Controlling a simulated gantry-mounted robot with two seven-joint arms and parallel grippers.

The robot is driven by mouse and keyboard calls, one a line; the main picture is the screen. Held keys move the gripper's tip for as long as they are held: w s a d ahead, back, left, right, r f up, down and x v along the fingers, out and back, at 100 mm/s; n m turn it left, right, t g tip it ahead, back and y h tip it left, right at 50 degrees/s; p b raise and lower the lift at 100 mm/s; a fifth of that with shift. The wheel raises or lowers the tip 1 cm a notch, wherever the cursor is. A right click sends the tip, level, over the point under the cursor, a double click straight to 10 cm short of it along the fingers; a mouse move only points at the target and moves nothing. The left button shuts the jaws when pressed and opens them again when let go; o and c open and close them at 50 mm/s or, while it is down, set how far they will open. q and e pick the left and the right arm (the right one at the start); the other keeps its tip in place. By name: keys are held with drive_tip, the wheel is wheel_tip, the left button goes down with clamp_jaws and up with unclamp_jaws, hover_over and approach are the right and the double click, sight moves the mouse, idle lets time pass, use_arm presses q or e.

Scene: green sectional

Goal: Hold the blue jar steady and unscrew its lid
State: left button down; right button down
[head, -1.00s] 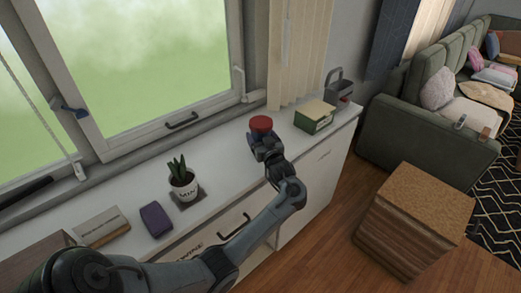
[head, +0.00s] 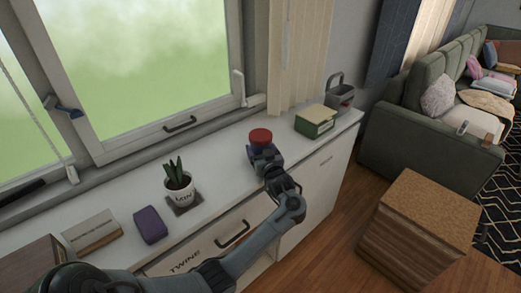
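The jar's red lid (head: 260,136) shows in the head view, on top of the white cabinet near the window. Only a narrow strip of the blue jar's body (head: 260,147) shows beneath it. My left gripper (head: 263,156) is at the front side of the jar, below the lid, with its dark fingers close against the body. The gripper and the lid's overhang hide most of the body, so I cannot tell whether the fingers are closed on it. The lid sits on the jar. My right gripper is not in view.
A green box (head: 316,122) and a grey caddy (head: 340,93) stand right of the jar. A potted plant (head: 178,188), a purple case (head: 150,225) and a small sign block (head: 92,235) stand to the left. The window handle (head: 180,124) is behind.

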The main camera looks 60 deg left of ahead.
use_arm(q)
unclamp_jaws()
drive_tip(key=shift+r, duration=0.15)
drive_tip(key=p+v, duration=0.1)
drive_tip(key=v, duration=1.1)
